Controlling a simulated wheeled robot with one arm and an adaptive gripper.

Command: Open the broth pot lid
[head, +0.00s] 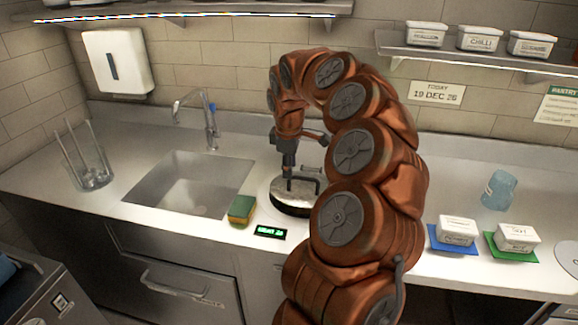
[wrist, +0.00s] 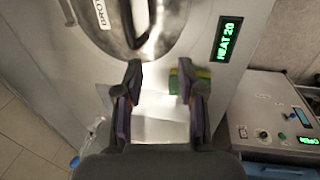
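The broth pot's round silver lid (head: 292,190) sits on the pot in the counter, right of the sink. In the wrist view the lid (wrist: 105,30) fills the upper left, with part of a "BRO…" label and a handle cut off by the top edge. The lid looks closed. My gripper (wrist: 162,70) is open, its two fingers apart with nothing between them. In the head view my gripper (head: 289,172) hangs just above the lid, close to its handle. I cannot tell whether they touch. My arm hides the counter to the right of the pot.
A yellow-green sponge (head: 242,210) and a "HEAT 20" display (head: 270,233) lie near the pot. The sink (head: 185,185) and its faucet (head: 210,125) are left. Two white tubs (head: 457,230) (head: 518,236) and a blue cup (head: 498,190) stand right.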

